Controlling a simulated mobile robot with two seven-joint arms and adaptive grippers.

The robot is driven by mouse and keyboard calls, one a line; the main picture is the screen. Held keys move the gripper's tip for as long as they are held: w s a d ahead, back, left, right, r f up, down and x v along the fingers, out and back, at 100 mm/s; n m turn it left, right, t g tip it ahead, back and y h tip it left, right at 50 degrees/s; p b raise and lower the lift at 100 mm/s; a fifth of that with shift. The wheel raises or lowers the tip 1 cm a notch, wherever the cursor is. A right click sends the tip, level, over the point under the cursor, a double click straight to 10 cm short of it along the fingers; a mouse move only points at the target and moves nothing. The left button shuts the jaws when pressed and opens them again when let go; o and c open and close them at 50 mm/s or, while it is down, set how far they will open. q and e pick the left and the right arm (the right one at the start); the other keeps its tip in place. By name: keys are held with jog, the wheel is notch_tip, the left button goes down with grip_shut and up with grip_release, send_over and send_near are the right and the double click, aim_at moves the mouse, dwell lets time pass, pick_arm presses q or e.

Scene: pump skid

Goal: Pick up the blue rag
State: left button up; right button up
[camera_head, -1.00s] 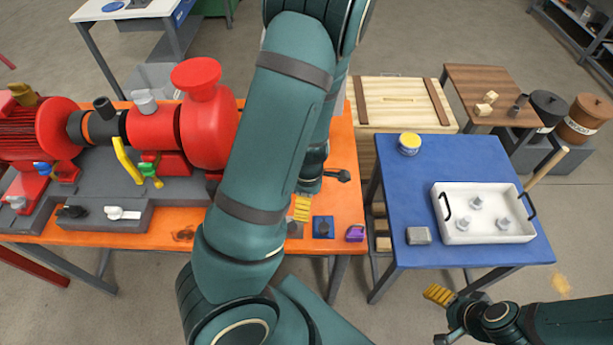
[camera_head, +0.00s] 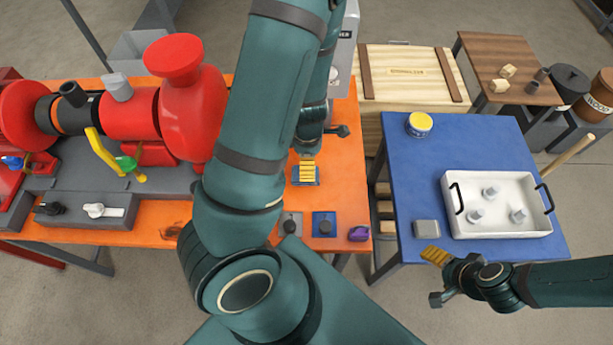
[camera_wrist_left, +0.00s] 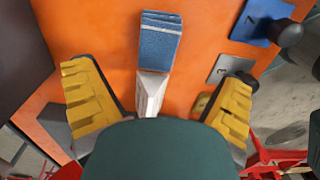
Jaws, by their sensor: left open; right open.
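The blue rag (camera_wrist_left: 160,45) lies on the orange bench top, seen in the left wrist view as a folded blue piece with a pale stripe. A whitish strip runs from it toward my wrist. My left gripper (camera_wrist_left: 157,78) is open, its yellow-padded fingers on either side of the whitish strip, with nothing visibly gripped. In the head view, a bit of blue rag (camera_head: 305,184) shows below the left gripper's yellow pad; my arm hides much around it. My right gripper (camera_head: 436,276) is open and empty at the blue table's front edge.
Blue and grey plates (camera_head: 323,224) with knobs and a purple item (camera_head: 358,234) lie near the bench's front edge. A red pump (camera_head: 190,110) stands left. The blue table (camera_head: 400,165) holds a white tray (camera_head: 500,232), a yellow-lidded tin (camera_head: 419,124) and a grey block (camera_head: 426,229).

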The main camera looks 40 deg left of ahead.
pick_arm(q)
notch_tip(320, 180, down, 8)
jog(key=b, duration=0.3)
jog(key=shift+w+f, duration=0.15)
jog(key=shift+f, duration=0.05)
jog(key=c, duration=1.3)
